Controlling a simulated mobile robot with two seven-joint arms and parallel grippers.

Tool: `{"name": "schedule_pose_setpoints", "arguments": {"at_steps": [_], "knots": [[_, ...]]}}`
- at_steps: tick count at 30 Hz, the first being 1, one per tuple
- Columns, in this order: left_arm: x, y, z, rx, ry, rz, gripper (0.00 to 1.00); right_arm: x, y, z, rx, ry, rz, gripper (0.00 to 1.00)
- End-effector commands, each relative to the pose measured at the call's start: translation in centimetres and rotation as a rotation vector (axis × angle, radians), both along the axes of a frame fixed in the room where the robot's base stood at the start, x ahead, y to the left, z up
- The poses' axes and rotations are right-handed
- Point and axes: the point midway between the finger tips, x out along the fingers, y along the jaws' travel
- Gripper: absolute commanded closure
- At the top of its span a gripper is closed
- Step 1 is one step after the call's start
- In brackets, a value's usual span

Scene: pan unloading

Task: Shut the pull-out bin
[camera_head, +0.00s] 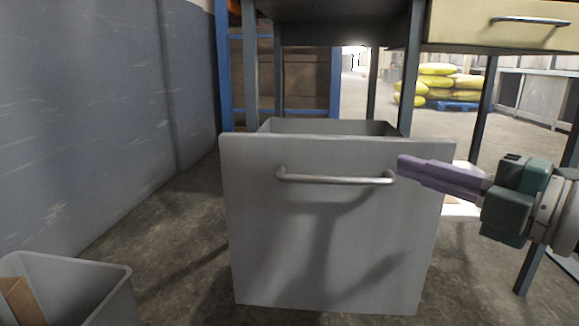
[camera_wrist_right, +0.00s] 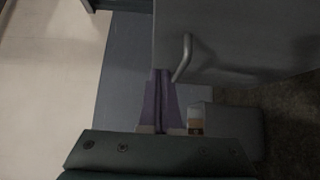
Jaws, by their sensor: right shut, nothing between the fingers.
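The pull-out bin (camera_head: 330,235) is a grey box with a flat front panel, standing out from under a dark-framed bench. Its open top shows behind the panel's upper edge. A metal bar handle (camera_head: 335,180) runs across the upper part of the panel. My right gripper (camera_head: 402,163) has purple fingers, shut and empty, with tips by the right end of the handle. In the right wrist view the fingers (camera_wrist_right: 160,78) point at the edge of the panel (camera_wrist_right: 235,35), with the handle (camera_wrist_right: 185,58) just beside them. I cannot tell whether they touch. My left gripper is not in view.
A grey open bin (camera_head: 75,280) with a brown piece inside stands at front left, near a grey wall (camera_head: 90,110). A cream drawer (camera_head: 500,25) is at upper right. Yellow sacks (camera_head: 440,82) lie far behind. Bare floor (camera_head: 175,255) lies left of the pull-out bin.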

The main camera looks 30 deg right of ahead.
Motion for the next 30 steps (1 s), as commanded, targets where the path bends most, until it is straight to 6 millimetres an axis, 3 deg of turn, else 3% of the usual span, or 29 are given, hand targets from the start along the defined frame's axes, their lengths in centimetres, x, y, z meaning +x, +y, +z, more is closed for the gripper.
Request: {"name": "schedule_pose_setpoints", "arguments": {"at_steps": [3, 10, 25, 30], "knots": [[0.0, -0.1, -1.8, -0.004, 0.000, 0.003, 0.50, 2.2, 0.0, -0.5, -0.007, -0.003, 0.001, 1.00], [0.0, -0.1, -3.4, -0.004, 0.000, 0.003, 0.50, 4.4, -1.5, -0.3, -0.002, 0.001, -0.001, 1.00], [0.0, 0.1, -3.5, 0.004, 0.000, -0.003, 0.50, 4.8, -1.9, 0.0, 0.001, 0.002, -0.002, 1.00], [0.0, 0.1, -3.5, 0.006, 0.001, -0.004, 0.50, 4.8, -3.0, -0.1, 0.000, 0.003, -0.004, 1.00]]}}
